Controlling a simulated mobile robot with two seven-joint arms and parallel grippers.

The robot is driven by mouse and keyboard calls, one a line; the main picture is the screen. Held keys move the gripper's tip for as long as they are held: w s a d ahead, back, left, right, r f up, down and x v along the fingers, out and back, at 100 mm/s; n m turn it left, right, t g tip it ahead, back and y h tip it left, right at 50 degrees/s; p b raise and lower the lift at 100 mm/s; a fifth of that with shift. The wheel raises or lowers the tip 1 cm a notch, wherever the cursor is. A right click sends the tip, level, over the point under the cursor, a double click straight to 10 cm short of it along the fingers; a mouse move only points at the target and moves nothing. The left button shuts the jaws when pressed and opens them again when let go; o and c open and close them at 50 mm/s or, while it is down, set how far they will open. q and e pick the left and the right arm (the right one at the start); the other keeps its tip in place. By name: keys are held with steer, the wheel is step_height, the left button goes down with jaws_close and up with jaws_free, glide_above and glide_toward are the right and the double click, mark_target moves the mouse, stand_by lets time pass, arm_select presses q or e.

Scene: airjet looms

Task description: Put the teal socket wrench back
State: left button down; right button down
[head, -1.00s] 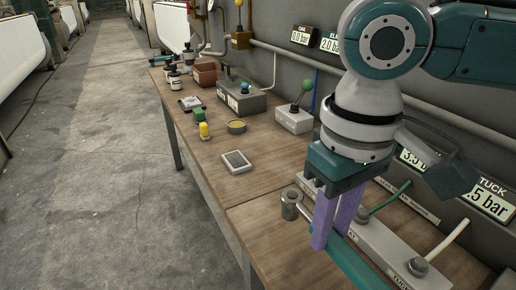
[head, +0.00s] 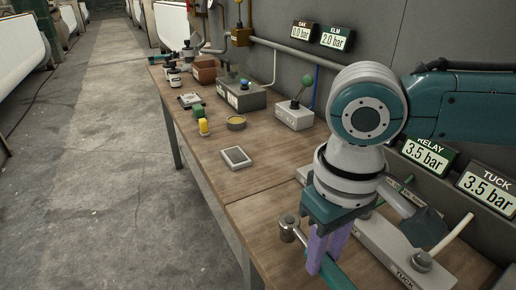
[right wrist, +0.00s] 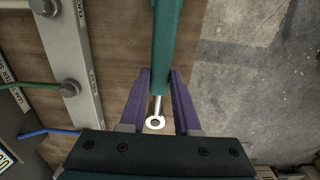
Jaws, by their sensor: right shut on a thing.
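The teal socket wrench has a grey metal socket head (head: 289,228) and a teal handle (head: 337,276). My right gripper (head: 316,266) is shut on it, its purple fingers on either side near the socket end. The wrench lies over the near part of the bench; I cannot tell whether it touches the wood. In the right wrist view, the teal handle (right wrist: 167,45) runs up and out of frame, and the metal shaft and ring-shaped end (right wrist: 155,122) show between the fingers (right wrist: 161,80). My left gripper is not in view.
A grey manifold (head: 378,250) with hoses stands just right of the wrench, below the RELAY (head: 427,155) and TUCK (head: 488,190) displays. The wood around the pad is clear.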

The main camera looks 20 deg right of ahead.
steer(key=shift+f, duration=0.35)
stand_by(0.5)
steer(key=shift+f+b, duration=0.35)
steer(key=shift+f, duration=0.45)
steer(key=c, duration=0.5)
jaws_free()
steer(key=shift+c, duration=0.2)
steer(key=shift+o, duration=0.2)
steer(key=o, duration=0.4)
steer(key=shift+o, duration=0.2)
steer(key=shift+r, duration=0.1)
